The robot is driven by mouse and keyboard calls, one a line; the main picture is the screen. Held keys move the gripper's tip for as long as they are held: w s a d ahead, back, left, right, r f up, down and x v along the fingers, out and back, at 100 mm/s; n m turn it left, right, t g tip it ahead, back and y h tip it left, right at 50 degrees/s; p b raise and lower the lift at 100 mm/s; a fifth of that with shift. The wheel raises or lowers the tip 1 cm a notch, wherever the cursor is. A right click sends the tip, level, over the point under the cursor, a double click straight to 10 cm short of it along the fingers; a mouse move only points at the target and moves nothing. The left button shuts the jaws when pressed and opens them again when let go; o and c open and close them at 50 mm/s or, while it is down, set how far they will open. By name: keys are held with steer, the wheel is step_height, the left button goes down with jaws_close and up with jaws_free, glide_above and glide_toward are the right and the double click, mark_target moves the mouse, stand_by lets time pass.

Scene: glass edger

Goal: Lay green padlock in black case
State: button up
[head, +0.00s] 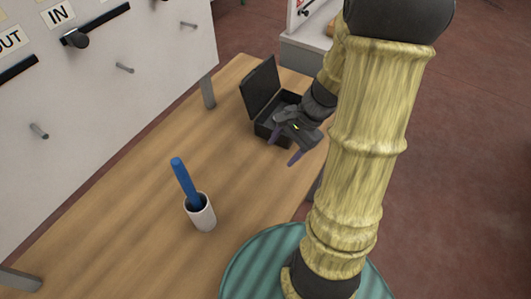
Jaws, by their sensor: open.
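The black case (261,88) stands open on the far part of the wooden table, with its lid raised at the back left. My gripper (285,147) is over the front right of the case, its two purple fingers spread apart and pointing down toward the front. Nothing shows between the fingers. My gripper and arm hide part of the case's inside. I see no green padlock in this view; whether it lies in the hidden part of the case I cannot tell.
A white cup (201,213) with a blue stick-like object (184,182) stands nearer on the wooden table (130,235). A white panel (110,85) with pegs and IN and OUT labels rises along the left. The table between cup and case is clear.

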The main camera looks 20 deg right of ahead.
steer(key=s+a+r+n+h, duration=0.1)
steer(key=a+n+h, duration=0.1)
steer(key=n, duration=0.5)
steer(key=s+a+r+n+t+h, duration=0.1)
steer(key=s+a+r+n+h, duration=0.1)
steer(key=n, duration=0.4)
steer(key=a+h, duration=0.1)
steer(key=a, duration=0.1)
steer(key=shift+a+r+n+t, duration=0.25)
steer(key=shift+a+n+t, duration=0.05)
steer(key=shift+a+n, duration=0.1)
steer(key=shift+r, duration=0.15)
